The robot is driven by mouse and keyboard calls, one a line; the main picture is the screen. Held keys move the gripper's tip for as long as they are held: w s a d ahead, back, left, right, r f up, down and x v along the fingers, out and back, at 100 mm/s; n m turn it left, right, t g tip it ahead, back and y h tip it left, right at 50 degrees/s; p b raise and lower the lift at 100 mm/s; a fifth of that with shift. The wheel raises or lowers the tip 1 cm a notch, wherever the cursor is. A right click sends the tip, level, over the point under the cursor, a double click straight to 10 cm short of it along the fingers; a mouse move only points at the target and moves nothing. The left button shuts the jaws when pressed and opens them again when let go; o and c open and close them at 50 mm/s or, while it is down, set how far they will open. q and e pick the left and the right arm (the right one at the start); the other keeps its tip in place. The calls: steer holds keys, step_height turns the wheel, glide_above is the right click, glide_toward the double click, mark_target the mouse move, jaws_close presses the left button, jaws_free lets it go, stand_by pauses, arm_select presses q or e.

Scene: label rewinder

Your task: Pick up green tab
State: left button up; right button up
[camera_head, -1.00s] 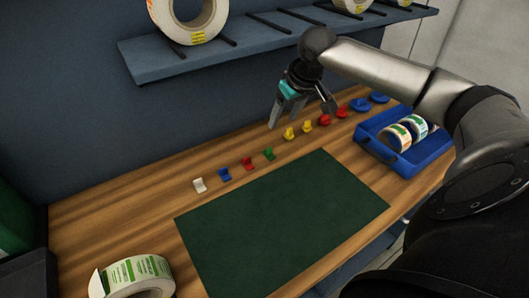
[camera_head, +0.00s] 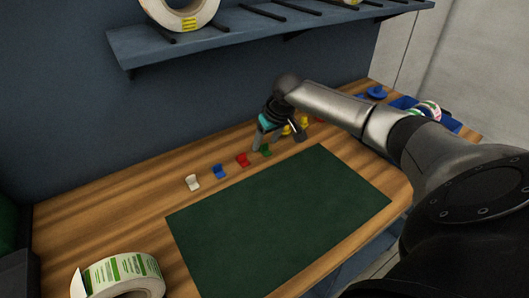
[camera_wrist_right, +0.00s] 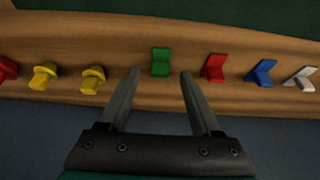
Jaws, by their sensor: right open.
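The green tab (camera_head: 266,151) stands on the wooden table near the back edge of the dark green mat. In the right wrist view the green tab (camera_wrist_right: 161,62) is just beyond the open fingertips, roughly centred between them. My right gripper (camera_head: 276,146) is open and empty, low over the row of tabs; its fingers (camera_wrist_right: 158,72) do not appear to touch the green tab. In the head view the gripper partly covers the yellow tabs. My left gripper is in neither view.
A red tab (camera_head: 243,160), a blue tab (camera_head: 220,171) and a white tab (camera_head: 192,182) stand left of the green one. Yellow tabs (camera_wrist_right: 93,79) are on its other side. The dark green mat (camera_head: 280,220) is clear. A label roll (camera_head: 120,275) sits front left; a shelf (camera_head: 250,35) hangs above.

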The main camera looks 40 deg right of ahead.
steer(key=shift+w+f, duration=0.1)
steer(key=shift+f, duration=0.15)
steer(key=shift+c, duration=0.2)
jaws_close()
stand_by(0.3)
